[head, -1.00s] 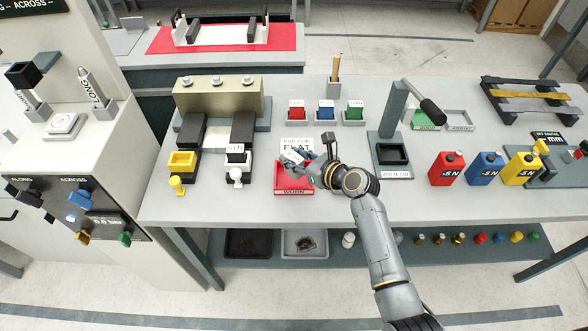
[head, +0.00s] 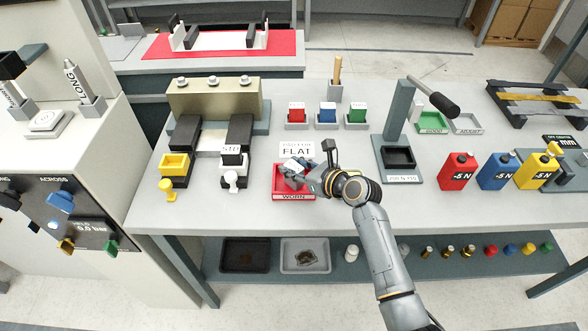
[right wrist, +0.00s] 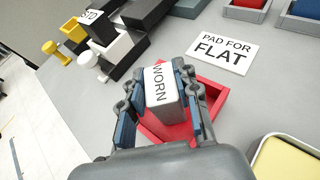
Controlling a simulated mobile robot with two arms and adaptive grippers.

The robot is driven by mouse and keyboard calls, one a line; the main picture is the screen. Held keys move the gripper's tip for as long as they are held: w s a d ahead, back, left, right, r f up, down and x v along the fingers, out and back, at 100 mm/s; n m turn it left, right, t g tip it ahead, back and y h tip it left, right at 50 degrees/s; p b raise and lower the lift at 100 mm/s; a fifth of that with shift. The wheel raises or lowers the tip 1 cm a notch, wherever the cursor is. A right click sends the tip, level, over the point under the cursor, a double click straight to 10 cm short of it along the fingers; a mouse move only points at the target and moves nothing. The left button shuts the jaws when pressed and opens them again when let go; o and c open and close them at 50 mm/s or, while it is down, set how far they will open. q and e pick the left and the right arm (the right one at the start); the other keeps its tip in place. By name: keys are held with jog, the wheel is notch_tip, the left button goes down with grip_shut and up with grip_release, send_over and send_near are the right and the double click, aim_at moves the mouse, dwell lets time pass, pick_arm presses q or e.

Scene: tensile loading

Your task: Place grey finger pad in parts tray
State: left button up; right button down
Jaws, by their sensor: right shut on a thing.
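My right gripper (head: 294,172) is shut on a grey pad block (right wrist: 163,92) with a white label reading WORN. In the right wrist view the block sits between the two fingers, above or partly inside a red tray (right wrist: 208,91). In the head view the red tray (head: 293,196), also labelled WORN on its front, is partly hidden by the gripper. I cannot tell whether the block touches the tray floor. My left gripper is not in view.
A fixture with yellow and white cups (head: 233,170) is to the left. A press with a black-handled lever (head: 433,96) is to the right. Two trays (head: 304,255) lie on the lower shelf.

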jog(key=c, duration=1)
grip_release()
jog(key=shift+f, duration=0.15)
jog(key=shift+s+r, duration=0.1)
jog(key=shift+r, duration=0.1)
jog(key=v, duration=1.1)
jog(key=shift+s+d+r+b, duration=0.2)
jog(key=shift+s+d+b, duration=0.05)
jog(key=shift+s+b, duration=0.05)
